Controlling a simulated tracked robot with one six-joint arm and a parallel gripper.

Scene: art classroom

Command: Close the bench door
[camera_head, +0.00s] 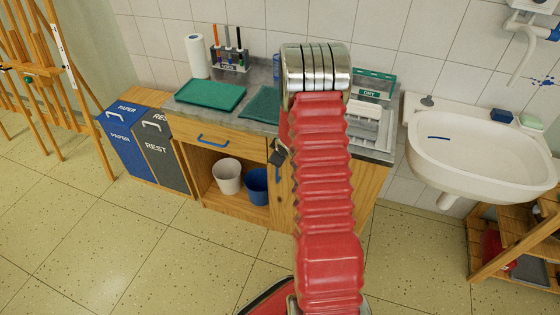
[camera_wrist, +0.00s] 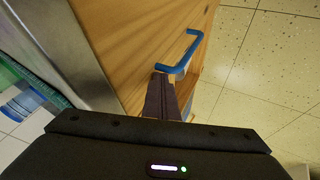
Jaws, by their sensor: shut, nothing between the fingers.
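The wooden bench (camera_head: 183,131) stands against the tiled wall, with an open compartment below its left drawer. Wooden front to the right of that compartment (camera_head: 285,196) is largely hidden behind my red arm, so I cannot tell how far the door stands open. In the wrist view a wooden panel (camera_wrist: 145,38) bears a blue handle (camera_wrist: 190,52). My gripper (camera_wrist: 160,80) is shut and empty, its tips over the panel close beside the handle's near end; I cannot tell whether they touch. In the head view my gripper (camera_head: 279,153) shows only as a dark part left of the arm.
A white bucket (camera_head: 228,176) and a blue bucket (camera_head: 257,186) stand in the open compartment. Blue and grey bins (camera_head: 168,152) stand left of the bench, a sink (camera_head: 480,155) and a wooden shelf (camera_head: 512,240) right. Tiled floor in front of the bench is clear.

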